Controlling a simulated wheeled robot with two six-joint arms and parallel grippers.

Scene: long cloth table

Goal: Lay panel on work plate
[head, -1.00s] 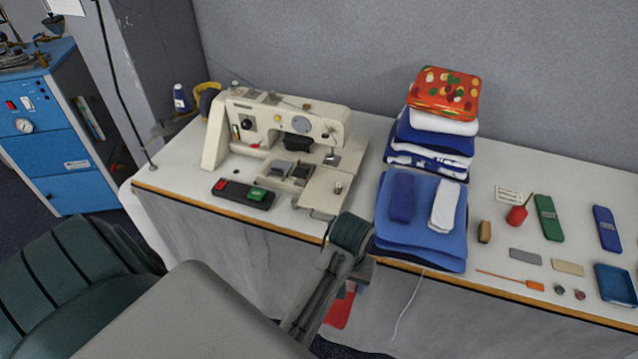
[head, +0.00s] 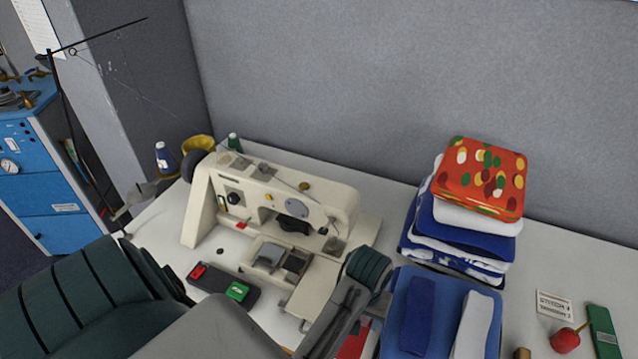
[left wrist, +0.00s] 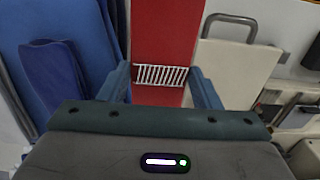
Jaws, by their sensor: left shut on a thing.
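The red panel (left wrist: 165,35) is between the fingers of my left gripper (left wrist: 163,78) in the left wrist view, with a white striped patch near the grip. My left gripper is shut on it. In the head view the panel (head: 353,343) shows as a red piece beside my left gripper (head: 374,312), partly hidden by my arm. The cream work plate (left wrist: 240,72) lies just right of the panel in the wrist view. In the head view the plate (head: 303,300) is at the sewing machine's front, partly covered by my arm. My right gripper is out of view.
The cream sewing machine (head: 270,205) stands behind the plate. A black switch box (head: 222,288) lies left of the plate. Folded blue cloths (head: 445,310) lie close right of my gripper, with a taller cloth stack (head: 465,215) behind.

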